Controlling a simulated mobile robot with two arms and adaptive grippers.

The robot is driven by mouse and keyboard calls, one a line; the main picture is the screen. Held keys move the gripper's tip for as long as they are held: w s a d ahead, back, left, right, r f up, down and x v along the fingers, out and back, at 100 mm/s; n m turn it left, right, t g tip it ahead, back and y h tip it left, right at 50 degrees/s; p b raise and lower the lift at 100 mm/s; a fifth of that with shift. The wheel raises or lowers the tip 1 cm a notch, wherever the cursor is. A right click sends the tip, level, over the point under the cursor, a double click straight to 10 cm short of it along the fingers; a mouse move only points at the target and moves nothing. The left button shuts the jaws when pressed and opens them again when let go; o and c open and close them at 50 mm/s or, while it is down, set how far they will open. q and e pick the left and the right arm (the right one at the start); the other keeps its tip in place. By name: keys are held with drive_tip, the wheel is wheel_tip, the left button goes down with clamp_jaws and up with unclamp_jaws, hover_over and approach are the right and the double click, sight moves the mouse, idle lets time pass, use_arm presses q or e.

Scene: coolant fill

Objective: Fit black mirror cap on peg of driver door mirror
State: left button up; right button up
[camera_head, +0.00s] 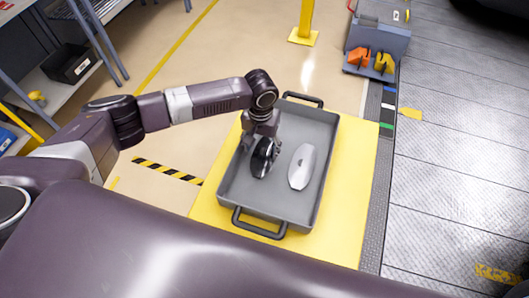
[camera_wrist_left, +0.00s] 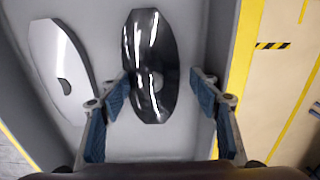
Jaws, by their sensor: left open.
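The black mirror cap (camera_head: 263,157) is a glossy oval shell lying in a grey tray (camera_head: 233,184). It also shows in the left wrist view (camera_wrist_left: 139,55), near the middle. My left gripper (camera_head: 264,136) is over the tray at the black cap. In the left wrist view its blue-padded fingers (camera_wrist_left: 160,90) are spread on either side of the cap's near part, with a gap on the right. Whether the left finger touches the cap I cannot tell. The driver door mirror and its peg are not in view. My right gripper is not in view.
A silver mirror cap (camera_head: 302,167) lies in the tray to the right of the black one. The tray has raised walls and two handles, and stands on a yellow surface (camera_head: 355,180). A grey holder with orange and yellow items (camera_head: 384,62) stands behind. Shelves are at left.

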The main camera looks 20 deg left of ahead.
use_arm(q)
drive_tip(key=c, duration=1.3)
drive_tip(key=shift+r, duration=0.1)
